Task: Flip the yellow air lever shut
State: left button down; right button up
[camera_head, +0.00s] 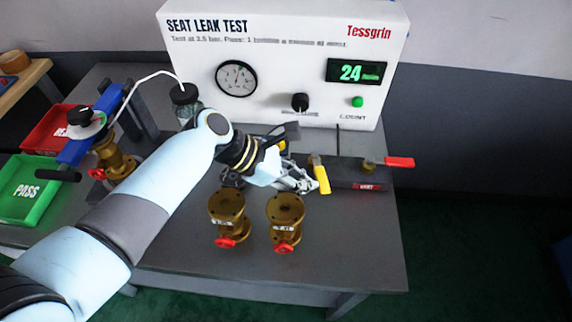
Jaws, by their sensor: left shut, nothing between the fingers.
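The yellow air lever (322,178) is on the left part of a dark valve block (345,172) at the back right of the bench. It slants from a brass fitting toward the front of the bench. My left gripper (308,188) is shut and empty, with its fingertips right beside the lever on its left. I cannot tell whether the fingertips touch it. My left arm hides part of the bench to the left. My right gripper does not show.
A red lever (399,162) sticks out to the right of the same block. Two brass valves (228,212) (286,215) stand in front of my gripper. The white test panel (290,45) stands behind. A clamp (78,151), green PASS bin (28,190) and red bin (50,138) are left.

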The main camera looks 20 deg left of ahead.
pick_arm(q)
jog(key=shift+d, duration=0.25)
jog(key=shift+s+d+f, duration=0.1)
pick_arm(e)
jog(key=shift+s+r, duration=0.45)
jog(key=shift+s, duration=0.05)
pick_arm(q)
jog(key=v, duration=1.2)
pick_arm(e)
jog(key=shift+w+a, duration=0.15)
